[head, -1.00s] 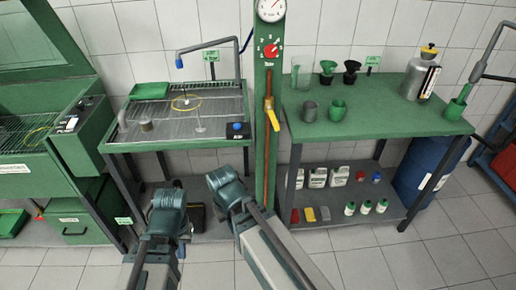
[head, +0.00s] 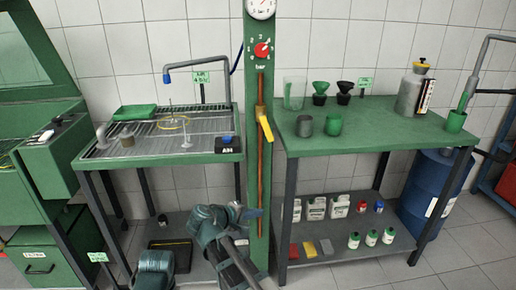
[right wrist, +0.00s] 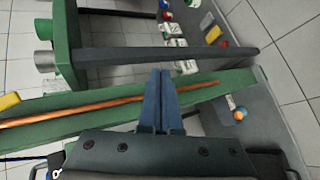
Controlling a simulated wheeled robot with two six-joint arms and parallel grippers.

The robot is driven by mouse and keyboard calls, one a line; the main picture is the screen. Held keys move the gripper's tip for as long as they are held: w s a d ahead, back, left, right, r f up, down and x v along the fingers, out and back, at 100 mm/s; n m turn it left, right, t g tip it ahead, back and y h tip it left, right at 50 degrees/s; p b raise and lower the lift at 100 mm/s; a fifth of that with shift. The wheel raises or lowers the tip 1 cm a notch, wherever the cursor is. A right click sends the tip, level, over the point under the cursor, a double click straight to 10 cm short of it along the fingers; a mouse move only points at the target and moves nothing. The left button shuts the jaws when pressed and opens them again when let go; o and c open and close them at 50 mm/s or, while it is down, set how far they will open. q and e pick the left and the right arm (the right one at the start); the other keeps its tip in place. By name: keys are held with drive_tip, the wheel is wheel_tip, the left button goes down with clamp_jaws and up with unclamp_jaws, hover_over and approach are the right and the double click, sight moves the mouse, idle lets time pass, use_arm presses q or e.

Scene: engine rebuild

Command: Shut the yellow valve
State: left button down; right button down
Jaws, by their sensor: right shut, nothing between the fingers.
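The yellow valve (head: 265,127) is a lever on a copper pipe (head: 261,170) on the green post (head: 254,90). The lever hangs nearly along the pipe, tilted slightly to the right at its lower end. In the right wrist view the yellow lever (right wrist: 9,101) shows partly at the left edge. My right gripper (head: 252,212) is below the valve, in front of the lower post, apart from the lever. In the right wrist view the right gripper (right wrist: 160,73) is shut and empty. Only part of my left arm shows at the bottom left; its gripper is out of view.
A red knob (head: 263,50) and a gauge (head: 261,8) sit above the valve. A wash bench (head: 110,163) stands left of the post. A green table (head: 390,130) with cups stands right, bottles on its lower shelf. The space right around the lever is clear.

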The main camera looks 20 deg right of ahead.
drive_tip(key=w+a+r+n+t+h, duration=0.2)
drive_tip(key=w+a+r+t+h, duration=0.1)
drive_tip(key=r, duration=0.5)
drive_tip(key=w+a+r+n+t+h, duration=0.2)
drive_tip(key=w+a+r+t+h, duration=0.1)
drive_tip(key=r, duration=0.4)
drive_tip(key=shift+w+a+r+n, duration=0.3)
drive_tip(key=shift+w+a+r, duration=0.05)
drive_tip(key=shift+w+a, duration=0.05)
use_arm(q)
drive_tip(key=shift+d+r, duration=0.1)
use_arm(e)
drive_tip(key=shift+d, duration=0.1)
